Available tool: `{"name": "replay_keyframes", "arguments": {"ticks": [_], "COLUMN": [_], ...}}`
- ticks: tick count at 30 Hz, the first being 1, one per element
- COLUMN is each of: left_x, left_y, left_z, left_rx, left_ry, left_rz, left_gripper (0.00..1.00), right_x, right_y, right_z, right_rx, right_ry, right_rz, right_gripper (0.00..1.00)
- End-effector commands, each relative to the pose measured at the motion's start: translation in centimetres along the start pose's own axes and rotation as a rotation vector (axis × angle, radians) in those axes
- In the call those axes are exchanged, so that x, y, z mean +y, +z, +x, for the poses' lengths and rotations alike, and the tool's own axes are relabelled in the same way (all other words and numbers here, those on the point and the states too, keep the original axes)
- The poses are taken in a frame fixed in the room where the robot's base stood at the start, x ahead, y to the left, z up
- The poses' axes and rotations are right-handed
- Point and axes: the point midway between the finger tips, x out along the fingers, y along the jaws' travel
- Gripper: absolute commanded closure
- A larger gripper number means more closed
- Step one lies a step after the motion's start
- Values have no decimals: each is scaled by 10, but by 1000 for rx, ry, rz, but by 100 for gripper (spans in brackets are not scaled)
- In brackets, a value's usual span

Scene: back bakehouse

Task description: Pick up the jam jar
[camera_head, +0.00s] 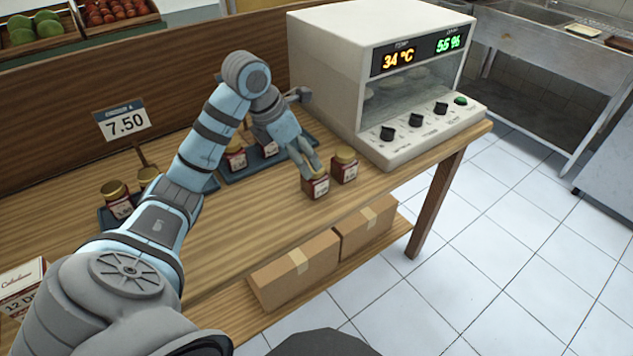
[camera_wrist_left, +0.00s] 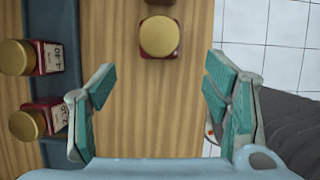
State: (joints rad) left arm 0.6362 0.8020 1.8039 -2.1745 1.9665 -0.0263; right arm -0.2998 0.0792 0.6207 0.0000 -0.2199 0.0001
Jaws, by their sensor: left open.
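Two jam jars with gold lids and red contents stand close together on the wooden table: a front jar (camera_head: 316,185) and one behind it to the right (camera_head: 344,166). My left gripper (camera_head: 304,158) is open and empty, right by the front jar, partly overlapping it in the head view. In the left wrist view a gold-lidded jar (camera_wrist_left: 158,40) stands just beyond the gap between the open fingertips (camera_wrist_left: 158,70). The edge of another jar (camera_wrist_left: 160,2) shows at the top. My right gripper is out of view.
More jars stand on dark trays, such as one behind my left wrist (camera_head: 235,158) and one at left (camera_head: 118,203). A white oven-like cabinet (camera_head: 345,75) stands close behind the loose jars. The table's front edge is near.

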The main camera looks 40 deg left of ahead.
Motion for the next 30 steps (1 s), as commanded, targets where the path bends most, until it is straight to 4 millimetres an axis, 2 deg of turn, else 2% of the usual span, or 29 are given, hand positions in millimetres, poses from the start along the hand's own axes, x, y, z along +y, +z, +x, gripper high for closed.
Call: {"name": "replay_keyframes", "arguments": {"ticks": [1,3,8,15,22,23,30], "left_x": [-2,-2,-1,2,2,2,2], "left_y": [0,0,1,4,5,5,5], "left_z": [15,32,54,97,103,102,102], "left_rx": [2,1,-1,-2,-2,-2,-2], "left_ry": [-6,-6,-6,-6,-4,-4,-4], "left_rz": [0,1,1,0,2,2,2], "left_gripper": [30,30,30,30,30,32,70], "right_x": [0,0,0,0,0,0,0], "right_y": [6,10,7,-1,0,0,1], "right_z": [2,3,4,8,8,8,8], "right_rx": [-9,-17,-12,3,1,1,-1], "right_ry": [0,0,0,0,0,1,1], "right_rz": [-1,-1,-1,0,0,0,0], "right_gripper": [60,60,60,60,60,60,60]}}
